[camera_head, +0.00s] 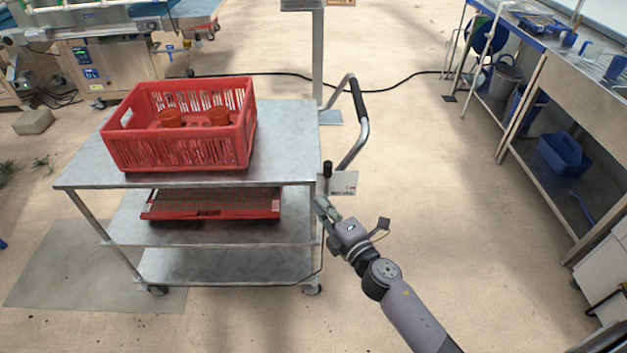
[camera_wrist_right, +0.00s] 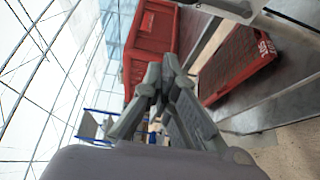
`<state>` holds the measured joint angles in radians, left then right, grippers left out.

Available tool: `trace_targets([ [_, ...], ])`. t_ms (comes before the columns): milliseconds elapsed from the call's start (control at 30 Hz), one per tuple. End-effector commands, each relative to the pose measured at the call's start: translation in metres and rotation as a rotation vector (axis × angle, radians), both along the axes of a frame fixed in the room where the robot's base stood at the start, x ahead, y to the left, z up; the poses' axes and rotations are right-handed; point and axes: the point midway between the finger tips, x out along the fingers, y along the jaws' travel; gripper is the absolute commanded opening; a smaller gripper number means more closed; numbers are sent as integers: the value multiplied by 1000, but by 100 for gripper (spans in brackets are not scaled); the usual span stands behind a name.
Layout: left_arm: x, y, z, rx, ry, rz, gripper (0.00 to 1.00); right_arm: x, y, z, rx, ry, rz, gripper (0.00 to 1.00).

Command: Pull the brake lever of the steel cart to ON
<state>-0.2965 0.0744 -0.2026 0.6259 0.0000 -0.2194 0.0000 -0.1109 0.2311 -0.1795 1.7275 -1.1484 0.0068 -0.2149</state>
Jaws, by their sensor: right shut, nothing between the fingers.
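The steel cart (camera_head: 283,133) stands left of centre in the head view, with a bent push handle (camera_head: 361,130) on its right end. The brake lever (camera_head: 327,170), upright with a black knob, is at the cart's right edge beside a small white label plate (camera_head: 343,184). My right gripper (camera_head: 322,205) is just below the lever, close to the cart's edge; I cannot tell if it touches. In the right wrist view its fingers (camera_wrist_right: 166,72) are shut with nothing between them, and the lever is not clearly visible there. My left gripper is not in view.
A red crate (camera_head: 180,155) with orange pots stands on the cart's top, and a red tray (camera_head: 212,212) lies on the middle shelf. A steel bench (camera_head: 567,85) stands at the right. A black cable (camera_head: 400,82) crosses the floor behind. Floor right of the cart is clear.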

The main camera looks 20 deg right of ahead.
Motion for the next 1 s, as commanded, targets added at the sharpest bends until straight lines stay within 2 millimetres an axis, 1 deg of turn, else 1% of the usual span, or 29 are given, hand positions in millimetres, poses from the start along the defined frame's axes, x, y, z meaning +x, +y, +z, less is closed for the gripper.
trace_targets([
  [200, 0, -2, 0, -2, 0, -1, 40, 2, 0, 0, 2, 1, -1, 0],
  [333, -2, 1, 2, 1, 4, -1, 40, 15, 3, 1, 2, 0, -1, 0],
  [467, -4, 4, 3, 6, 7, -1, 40, 38, 8, 1, 3, 0, -3, 0],
  [533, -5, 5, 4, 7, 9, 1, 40, 54, 12, 2, 4, 0, -2, 0],
  [700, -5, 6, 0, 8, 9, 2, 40, 90, 19, -1, 5, 1, -2, 0],
  [767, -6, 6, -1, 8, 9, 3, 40, 101, 22, 0, 5, 1, -1, 0],
  [833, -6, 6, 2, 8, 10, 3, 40, 97, 7, -1, 0, 4, -5, 0],
  [900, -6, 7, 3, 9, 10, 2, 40, 95, -2, -1, 1, 4, -3, 0],
  [1000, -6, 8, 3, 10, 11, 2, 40, 94, -11, -1, 3, 3, -1, 0],
])
